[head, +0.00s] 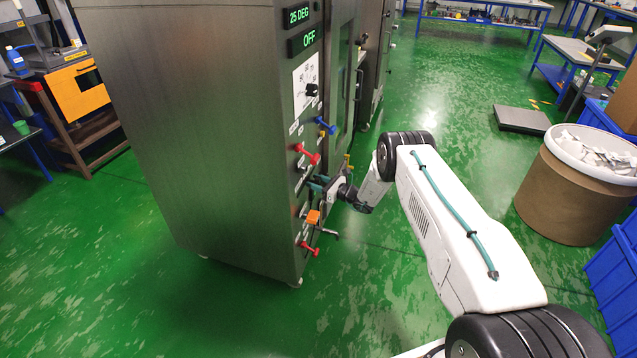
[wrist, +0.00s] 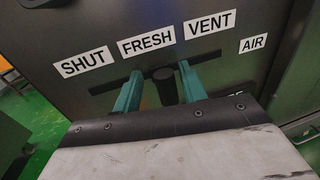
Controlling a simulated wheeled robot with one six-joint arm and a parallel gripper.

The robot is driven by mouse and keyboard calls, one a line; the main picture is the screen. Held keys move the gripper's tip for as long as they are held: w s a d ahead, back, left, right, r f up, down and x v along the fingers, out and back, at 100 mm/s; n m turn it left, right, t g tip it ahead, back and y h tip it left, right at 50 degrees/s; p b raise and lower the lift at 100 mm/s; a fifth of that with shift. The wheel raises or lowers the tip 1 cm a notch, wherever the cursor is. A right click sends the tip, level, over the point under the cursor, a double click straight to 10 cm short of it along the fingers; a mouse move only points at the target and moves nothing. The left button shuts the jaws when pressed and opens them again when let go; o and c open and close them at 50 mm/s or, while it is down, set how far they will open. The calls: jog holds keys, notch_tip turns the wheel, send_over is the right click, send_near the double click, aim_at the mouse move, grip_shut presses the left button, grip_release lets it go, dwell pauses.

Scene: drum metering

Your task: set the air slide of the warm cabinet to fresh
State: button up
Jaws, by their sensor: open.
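The warm cabinet (head: 200,110) is a tall steel cabinet with green displays reading 25 DEG and OFF. In the wrist view the air slide's dark knob (wrist: 164,86) stands in a slot below the labels SHUT (wrist: 83,63), FRESH (wrist: 147,40) and VENT (wrist: 209,24), with AIR (wrist: 253,43) at the right. The knob sits about under FRESH, slightly to its right. My gripper (wrist: 160,71) is open, its teal fingers on either side of the knob with gaps showing. In the head view my gripper (head: 317,184) is at the cabinet's front; the knob is hard to make out there.
Red handles (head: 306,153), a blue handle (head: 325,126), a dial (head: 311,90) and an orange part (head: 313,217) stick out of the cabinet front near my gripper. A drum (head: 575,190) stands at the right.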

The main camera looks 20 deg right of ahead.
jog(key=v, duration=0.8)
jog(key=shift+w, duration=0.1)
jog(key=shift+f, duration=0.1)
